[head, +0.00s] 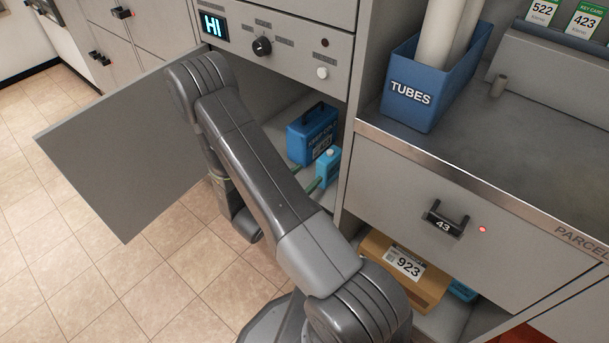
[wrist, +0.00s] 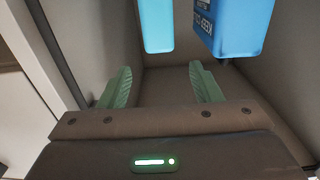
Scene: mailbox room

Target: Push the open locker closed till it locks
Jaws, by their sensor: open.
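The open locker's grey door (head: 125,150) stands swung far out to the left in the head view, its inner face showing. The open locker (head: 275,118) holds a dark blue box (head: 312,133) and a light blue bottle (head: 329,164). My gripper (head: 307,176) is at the locker opening, its green fingers close to the bottle and partly hidden behind my arm. In the wrist view my gripper (wrist: 160,82) is open with nothing between its fingers. The bottle (wrist: 158,25) and box (wrist: 238,25) are beyond the fingertips. The door is apart from my fingers.
A control panel (head: 285,50) with a lit "HI" display sits above the locker. To the right, panel 43 (head: 470,205) has a handle and red light, with parcel 923 (head: 400,270) below it. A TUBES bin (head: 420,85) stands on the counter. Tiled floor (head: 70,270) is clear at left.

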